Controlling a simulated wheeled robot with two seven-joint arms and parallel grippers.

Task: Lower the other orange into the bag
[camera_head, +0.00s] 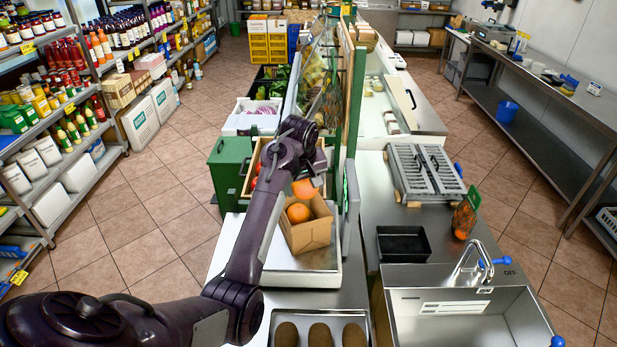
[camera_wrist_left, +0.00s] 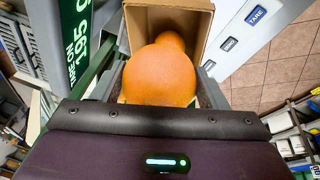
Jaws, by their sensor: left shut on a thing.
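The brown paper bag (camera_head: 311,238) stands open on the white-topped scale on the counter, and its inner wall shows in the wrist view (camera_wrist_left: 196,20). One orange (camera_head: 298,213) is in the bag; a small part of it shows in the wrist view (camera_wrist_left: 171,40) beyond the held one. My left gripper (camera_head: 305,178) is shut on the other orange (camera_head: 304,189), which fills the middle of the wrist view (camera_wrist_left: 158,76). The held orange is over the bag's opening, near its far side. The fingers are mostly hidden. My right gripper is not in view.
The scale's platform (camera_head: 300,278) has bare room in front of the bag. A green bin (camera_head: 230,165) and a crate of red produce stand behind to the left. A black tray (camera_head: 404,244) and a sink (camera_head: 460,308) are to the right.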

